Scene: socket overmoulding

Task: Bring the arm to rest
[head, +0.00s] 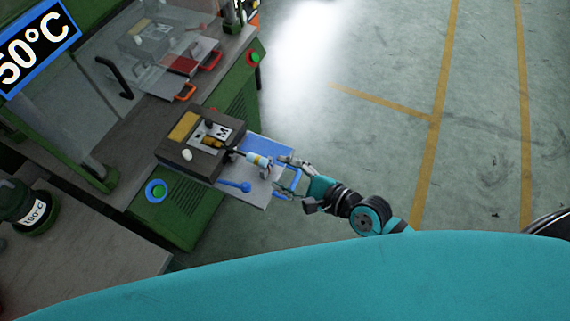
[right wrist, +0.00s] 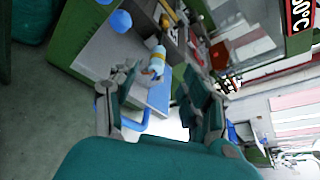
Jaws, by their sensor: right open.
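My right gripper (head: 291,182) is in the head view at the outer edge of a pale plate (head: 252,197) with a blue handle (head: 296,182). In the right wrist view my right gripper (right wrist: 152,95) has its two fingers spread wide. No object is held between them. The plate (right wrist: 158,97) and its blue handle (right wrist: 133,124) show beyond and between the fingers. I cannot tell whether a finger touches the handle. My left gripper is not in view.
A dark block (head: 186,158) stands on the green machine (head: 186,215) beside the plate. A table with a dark pot (head: 27,210) is at left. Floor at right is open.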

